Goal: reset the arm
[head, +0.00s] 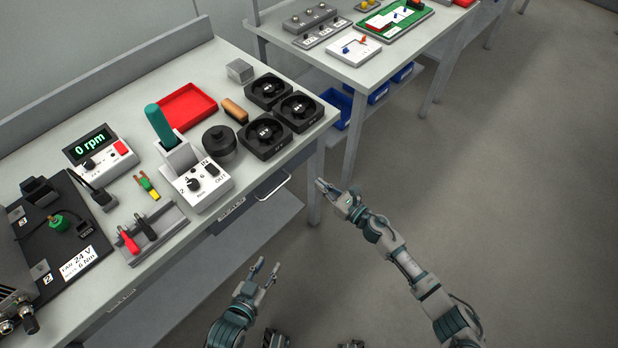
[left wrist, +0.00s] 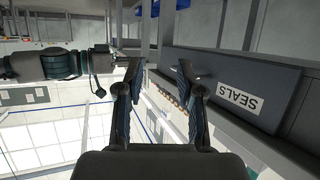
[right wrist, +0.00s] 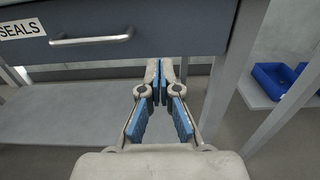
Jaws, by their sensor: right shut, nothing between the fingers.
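My left gripper (head: 265,272) is in front of the bench, below its front edge, with its fingers apart and nothing between them. In the left wrist view the left gripper (left wrist: 160,72) is open, beside a drawer front labelled SEALS (left wrist: 235,92). My right gripper (head: 322,186) is off the bench's right front corner, with its arm reaching up from the lower right. In the right wrist view the right gripper (right wrist: 160,68) has its fingertips together and holds nothing. It is in front of the SEALS drawer and its handle (right wrist: 92,39).
A second table (head: 392,65) stands behind. Open floor (head: 520,220) lies to the right.

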